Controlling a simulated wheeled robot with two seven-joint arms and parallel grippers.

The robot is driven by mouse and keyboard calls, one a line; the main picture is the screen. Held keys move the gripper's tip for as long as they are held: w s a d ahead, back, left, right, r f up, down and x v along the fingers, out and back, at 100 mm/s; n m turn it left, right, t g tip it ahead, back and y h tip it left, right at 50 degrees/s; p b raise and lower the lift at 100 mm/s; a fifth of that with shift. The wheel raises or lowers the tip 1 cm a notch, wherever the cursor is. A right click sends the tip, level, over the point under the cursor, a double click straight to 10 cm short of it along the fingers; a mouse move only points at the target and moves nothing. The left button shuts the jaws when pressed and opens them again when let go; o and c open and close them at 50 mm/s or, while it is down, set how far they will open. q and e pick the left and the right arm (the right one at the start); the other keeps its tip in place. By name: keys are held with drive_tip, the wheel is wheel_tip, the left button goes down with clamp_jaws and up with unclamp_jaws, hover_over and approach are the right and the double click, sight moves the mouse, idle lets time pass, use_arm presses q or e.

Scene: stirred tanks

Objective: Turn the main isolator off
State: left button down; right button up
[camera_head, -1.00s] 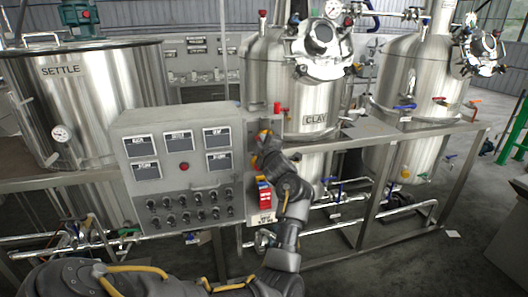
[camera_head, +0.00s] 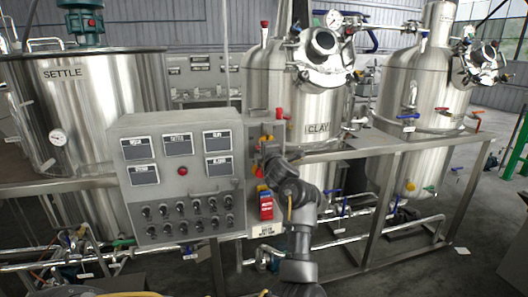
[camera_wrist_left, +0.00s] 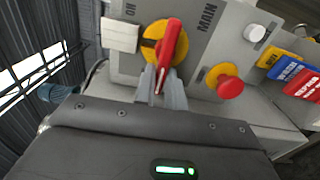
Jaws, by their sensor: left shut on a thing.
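The main isolator is a red lever handle (camera_wrist_left: 168,45) on a yellow disc (camera_wrist_left: 150,48), on a grey plate lettered MAIN in the left wrist view. The handle lies almost in line with my fingers, slightly tilted. My left gripper (camera_wrist_left: 162,88) is shut on the handle's near end, one finger on each side. In the head view my left gripper (camera_head: 268,150) reaches up to the right side of the grey control panel (camera_head: 185,125) and covers much of the isolator. My right gripper is not in view.
A red push button on yellow (camera_wrist_left: 229,86) sits close right of the handle, with a white knob (camera_wrist_left: 254,33) beyond. Yellow, blue and red tags (camera_wrist_left: 294,72) hang further right. Steel tanks (camera_head: 320,105) and a pipe frame stand behind the panel.

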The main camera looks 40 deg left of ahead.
use_arm(q)
drive_tip(key=shift+f, duration=0.1)
drive_tip(key=c, duration=1.5)
unclamp_jaws()
drive_tip(key=shift+o, duration=0.2)
drive_tip(key=s+d+r+b, duration=0.2)
drive_tip(key=s+d+r, duration=0.6)
drive_tip(key=s+r, duration=0.3)
drive_tip(key=shift+d+r, duration=0.4)
drive_tip(key=shift+r, duration=0.65)
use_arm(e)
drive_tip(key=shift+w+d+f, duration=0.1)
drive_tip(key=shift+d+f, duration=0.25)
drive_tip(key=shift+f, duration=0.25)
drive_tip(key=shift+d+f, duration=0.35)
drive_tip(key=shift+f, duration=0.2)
